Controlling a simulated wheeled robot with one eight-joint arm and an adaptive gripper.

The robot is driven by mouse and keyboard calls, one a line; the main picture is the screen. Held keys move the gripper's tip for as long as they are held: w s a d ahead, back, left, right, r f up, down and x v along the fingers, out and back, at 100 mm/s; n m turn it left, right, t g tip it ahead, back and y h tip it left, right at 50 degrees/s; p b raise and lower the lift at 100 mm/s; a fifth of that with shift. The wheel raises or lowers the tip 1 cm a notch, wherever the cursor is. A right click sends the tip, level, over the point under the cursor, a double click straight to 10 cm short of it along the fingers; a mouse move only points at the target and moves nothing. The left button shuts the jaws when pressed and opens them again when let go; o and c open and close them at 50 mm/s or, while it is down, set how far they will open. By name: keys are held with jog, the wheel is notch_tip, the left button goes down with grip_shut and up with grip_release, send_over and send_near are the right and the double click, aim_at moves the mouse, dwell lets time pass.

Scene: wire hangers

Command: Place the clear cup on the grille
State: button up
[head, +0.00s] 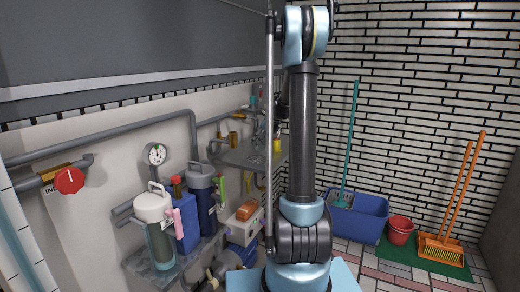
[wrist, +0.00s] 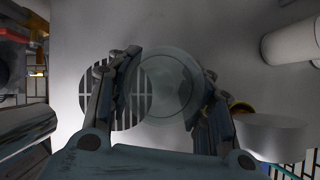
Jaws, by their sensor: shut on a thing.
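In the wrist view my gripper (wrist: 165,68) has its two fingers on either side of the clear cup (wrist: 165,90) and is shut on it. I see the cup as round, transparent rings between the fingers. The round grille (wrist: 92,98), with dark vertical bars, lies behind and to the left of the cup on a pale surface. The cup overlaps the grille's right part. I cannot tell how far the cup is from the grille. In the head view my arm stands upright in the middle, and I cannot make out the cup or the grille there.
In the wrist view, a white cylinder (wrist: 290,42) is at upper right and a pale round object (wrist: 272,136) at lower right. The head view shows a wall shelf (head: 245,155), a red valve knob (head: 69,180), a gauge (head: 156,154), a filter canister (head: 155,225) and a blue tub (head: 358,218).

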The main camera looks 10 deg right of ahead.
jog(key=shift+f, duration=1.45)
jog(key=o, duration=0.9)
jog(key=shift+f, duration=0.1)
